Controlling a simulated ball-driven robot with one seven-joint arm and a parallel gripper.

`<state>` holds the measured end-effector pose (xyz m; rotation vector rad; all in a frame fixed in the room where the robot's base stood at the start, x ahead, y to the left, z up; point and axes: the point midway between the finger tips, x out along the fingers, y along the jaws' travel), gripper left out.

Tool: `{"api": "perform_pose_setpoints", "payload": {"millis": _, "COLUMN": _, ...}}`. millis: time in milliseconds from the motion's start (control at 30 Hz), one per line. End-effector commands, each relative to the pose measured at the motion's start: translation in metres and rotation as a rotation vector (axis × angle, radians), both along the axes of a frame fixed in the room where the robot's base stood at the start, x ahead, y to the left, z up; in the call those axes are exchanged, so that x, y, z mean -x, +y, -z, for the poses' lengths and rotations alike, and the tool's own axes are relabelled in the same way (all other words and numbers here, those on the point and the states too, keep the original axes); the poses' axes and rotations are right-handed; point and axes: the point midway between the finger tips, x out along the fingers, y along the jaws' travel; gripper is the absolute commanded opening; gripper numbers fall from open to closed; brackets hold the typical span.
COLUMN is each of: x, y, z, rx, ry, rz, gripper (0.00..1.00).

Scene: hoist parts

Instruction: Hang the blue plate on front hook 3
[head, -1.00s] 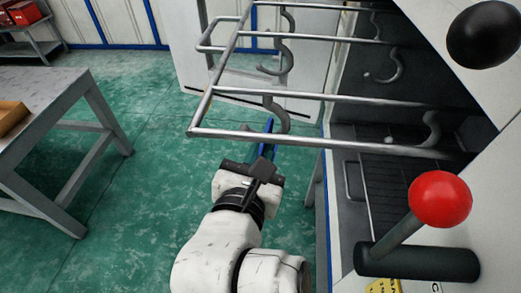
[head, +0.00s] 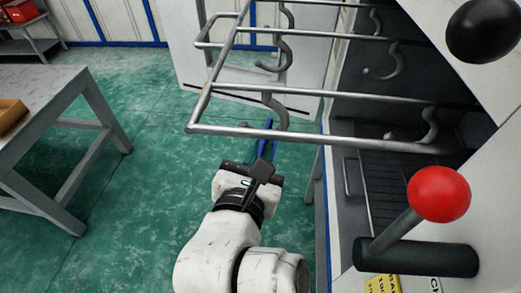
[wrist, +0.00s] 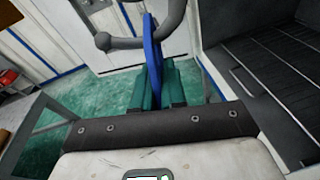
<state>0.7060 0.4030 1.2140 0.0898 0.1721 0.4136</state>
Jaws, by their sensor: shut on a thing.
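The blue plate (head: 266,137) is seen nearly edge-on, upright, below the near left end of the rack. It also shows as a thin blue edge in the wrist view (wrist: 152,60). My gripper (wrist: 157,85) is shut on its lower part; in the head view my gripper (head: 262,158) is partly hidden by its own body. The nearest left-hand hook (head: 277,113) hangs beside the plate's upper part. In the wrist view the hook (wrist: 125,43) crosses the plate, its ball tip to the left. I cannot tell whether it passes through a hole.
The metal rack (head: 300,140) has more hooks farther back (head: 275,60) and to the right (head: 430,125). A red-knobbed lever (head: 438,194) stands at the right. A grey table (head: 60,125) is at the left, with open green floor between.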

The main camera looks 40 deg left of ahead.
Motion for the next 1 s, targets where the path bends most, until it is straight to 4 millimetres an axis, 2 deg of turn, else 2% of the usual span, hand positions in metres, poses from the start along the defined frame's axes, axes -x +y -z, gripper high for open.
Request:
{"api": "perform_pose_setpoints", "payload": {"millis": 233, "x": 0.000, "y": 0.000, "z": -0.003, "rx": -0.005, "ry": -0.006, "rz": -0.001, "gripper": 0.00}}
{"api": "perform_pose_setpoints", "payload": {"millis": 267, "x": 0.000, "y": 0.000, "z": -0.003, "rx": -0.005, "ry": -0.006, "rz": -0.001, "gripper": 0.13}}
{"api": "perform_pose_setpoints", "payload": {"millis": 567, "x": 0.000, "y": 0.000, "z": -0.001, "rx": -0.001, "ry": -0.002, "rz": -0.001, "gripper": 0.41}}
{"api": "perform_pose_setpoints", "payload": {"millis": 833, "x": 0.002, "y": -0.001, "z": 0.002, "rx": 0.003, "ry": 0.004, "rz": 0.000, "gripper": 0.41}}
{"api": "perform_pose_setpoints", "payload": {"millis": 1000, "x": 0.018, "y": -0.007, "z": 0.000, "rx": 0.000, "ry": 0.001, "rz": -0.002, "gripper": 0.41}}
